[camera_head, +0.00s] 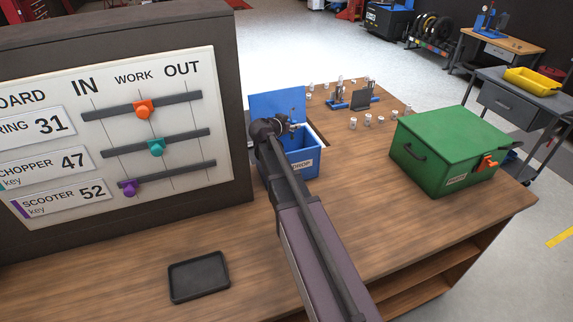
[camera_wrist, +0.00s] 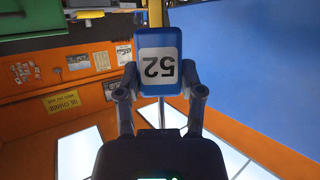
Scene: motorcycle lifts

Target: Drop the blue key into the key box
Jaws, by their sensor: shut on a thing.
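The blue key (camera_wrist: 142,85) shows in the wrist view as a blue tag with a white label reading 52, upside down. My gripper (camera_wrist: 161,88) is shut on it, with one finger on each side. In the head view my gripper (camera_head: 291,128) is over the key box (camera_head: 312,157), a blue box with a "DROP" label on its front. The box's blue lid (camera_head: 277,104) stands raised behind. My wrist hides part of the box, and the key is too small to make out clearly there.
A board (camera_head: 120,60) with sliders stands at left. A black tray (camera_head: 198,277) lies on the wooden bench (camera_head: 120,275) in front. A closed green box (camera_head: 440,150) and several small white-topped items stand at right and behind.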

